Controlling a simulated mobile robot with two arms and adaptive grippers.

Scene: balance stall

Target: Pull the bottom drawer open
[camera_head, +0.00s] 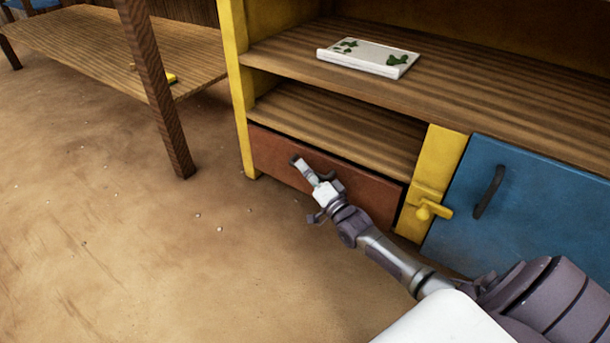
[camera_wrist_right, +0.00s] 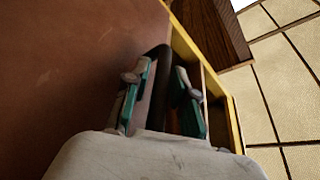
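The bottom drawer (camera_head: 352,196) has a reddish-brown front, low in the yellow-framed stall unit, and looks closed. My right gripper (camera_head: 311,174) is at the drawer front, left of its middle. In the right wrist view, the drawer front (camera_wrist_right: 70,60) fills the left side. Its dark bar handle (camera_wrist_right: 161,72) lies between the two green-padded fingers of my right gripper (camera_wrist_right: 162,98). The fingers are apart, with a gap showing on the right side of the handle. In the head view the gripper hides most of the handle. My left gripper is not in view.
A blue door (camera_head: 540,215) with a dark handle is right of the drawer, with a yellow latch (camera_head: 430,210) between them. A white box with green marks (camera_head: 368,58) lies on the shelf above. A wooden table (camera_head: 110,45) stands at left. The floor before the drawer is clear.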

